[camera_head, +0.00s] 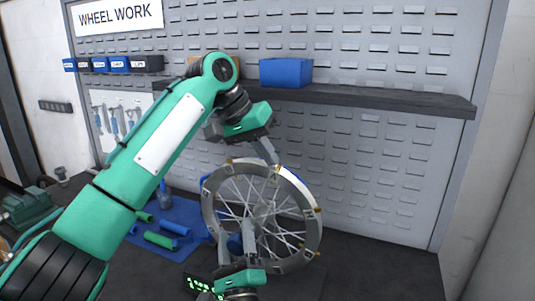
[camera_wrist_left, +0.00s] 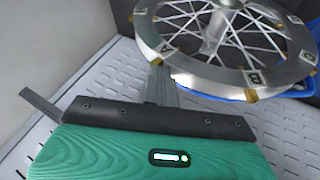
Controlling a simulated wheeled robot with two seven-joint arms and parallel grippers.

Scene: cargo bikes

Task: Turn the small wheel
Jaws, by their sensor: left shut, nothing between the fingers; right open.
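The small wheel (camera_head: 312,232) stands upright in the head view, with a grey metal rim, thin spokes and yellowish tabs. In the left wrist view its rim (camera_wrist_left: 205,72) carries letter labels, A, B and C among them. My left gripper (camera_head: 270,155) is shut and empty at the top of the rim. In the left wrist view its fingers (camera_wrist_left: 160,80) reach the rim near label A; I cannot tell whether they touch. My right gripper (camera_head: 236,240) is low in front of the wheel near the hub, open, its fingers partly blending with the wheel's supports.
A dark shelf (camera_head: 385,98) with a blue bin (camera_head: 286,72) runs behind the wheel on a perforated wall. A blue mat (camera_head: 188,215) with green and blue tools lies left of the wheel. The dark bench to the right (camera_head: 385,275) is clear.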

